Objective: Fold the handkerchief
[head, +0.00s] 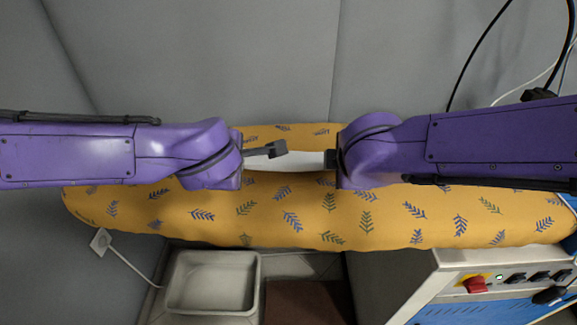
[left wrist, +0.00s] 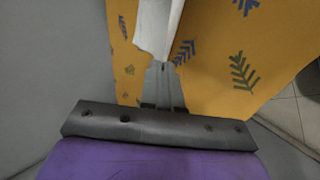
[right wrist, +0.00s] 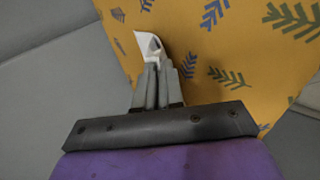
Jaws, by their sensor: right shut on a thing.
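The white handkerchief (head: 290,161) shows as a narrow pale strip between my two grippers, over the yellow leaf-patterned ironing board (head: 290,222). My right gripper (head: 332,160) is shut on its right end; in the right wrist view a small folded white tip of the handkerchief (right wrist: 147,46) sticks out past the fingers. My left gripper (head: 274,149) is at the strip's left end. In the left wrist view the handkerchief (left wrist: 158,25) runs up from its fingers (left wrist: 166,82). Whether those fingers grip it is unclear. My arms hide part of the cloth.
A grey wall (head: 200,60) stands close behind the board. Below the board's front edge are a pale tray (head: 212,283) and a machine with a red switch (head: 476,285). Cables (head: 480,50) hang at the upper right. The board's front half is clear.

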